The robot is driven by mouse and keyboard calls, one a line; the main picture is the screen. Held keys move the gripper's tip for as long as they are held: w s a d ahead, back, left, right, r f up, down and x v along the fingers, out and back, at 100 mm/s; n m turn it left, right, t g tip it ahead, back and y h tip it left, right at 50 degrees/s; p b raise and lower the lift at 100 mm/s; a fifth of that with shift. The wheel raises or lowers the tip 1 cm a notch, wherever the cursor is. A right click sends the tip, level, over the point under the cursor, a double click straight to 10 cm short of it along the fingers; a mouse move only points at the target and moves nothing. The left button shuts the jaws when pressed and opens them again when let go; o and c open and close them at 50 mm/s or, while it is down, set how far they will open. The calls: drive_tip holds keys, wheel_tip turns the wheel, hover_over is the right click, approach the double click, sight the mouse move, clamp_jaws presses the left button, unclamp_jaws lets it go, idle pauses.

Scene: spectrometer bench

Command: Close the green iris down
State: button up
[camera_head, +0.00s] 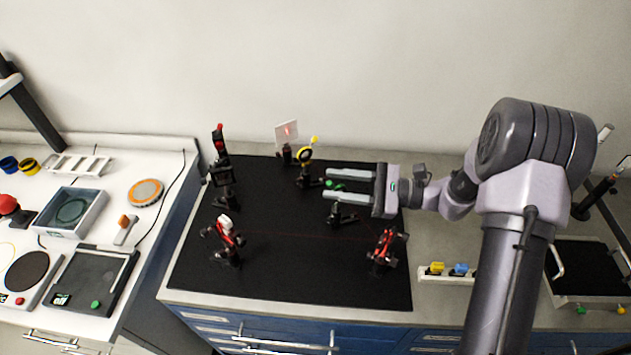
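The green iris (331,184) shows as a small green part over the black breadboard (290,280). It is partly hidden by my gripper, so its opening and lever position cannot be told. My gripper (326,184) reaches in from the right with its two pale fingers apart. In this view the green part lies between the fingertips; whether they touch it cannot be told. A dark post mount (342,216) stands just below the lower finger.
A yellow-marked ring mount (305,153) and a white card (287,135) with a red spot stand behind. Red-and-black mounts (225,231) (383,247) stand toward the front. A dark mount (222,175) stands left. The breadboard's front middle is clear.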

drive_tip(key=a, duration=0.5)
drive_tip(key=shift+w, duration=0.25)
